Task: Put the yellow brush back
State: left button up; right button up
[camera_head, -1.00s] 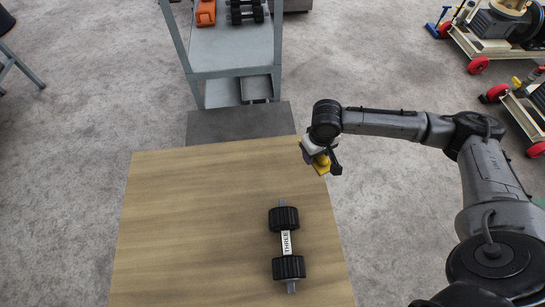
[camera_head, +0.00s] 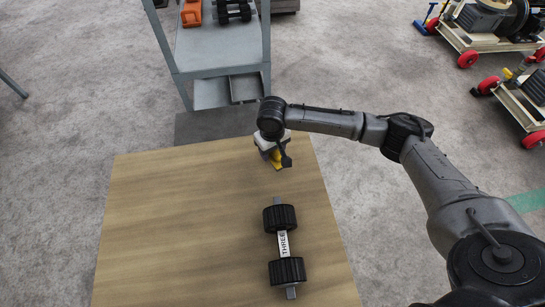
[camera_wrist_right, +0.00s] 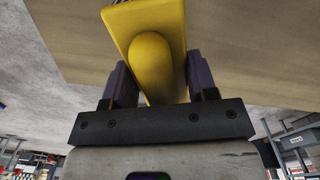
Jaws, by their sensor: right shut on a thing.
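The yellow brush (camera_wrist_right: 152,55) is held between the two fingers of my right gripper (camera_wrist_right: 160,85) in the right wrist view. In the head view my right gripper (camera_head: 274,158) is over the far right part of the wooden table (camera_head: 170,220), and a bit of the yellow brush (camera_head: 276,164) shows below it. I cannot tell whether the brush touches the table. My left gripper is not in view.
A roller marked "THREE" with two black ribbed ends (camera_head: 284,243) lies on the table's right side. Beyond the table stands a grey shelf cart (camera_head: 220,50) with an orange item (camera_head: 191,12) and black rollers (camera_head: 234,10). The table's left side is clear.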

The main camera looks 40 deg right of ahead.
aim_at(273, 156)
notch_tip(273, 156, down, 4)
jog(key=shift+s+b, duration=0.1)
jog(key=shift+b, duration=1.15)
jog(key=shift+r, duration=0.1)
jog(key=o, duration=1.2)
jog(key=shift+o, duration=0.8)
jog(key=shift+r, duration=0.1)
notch_tip(273, 156, up, 12)
jog(key=p, duration=0.7)
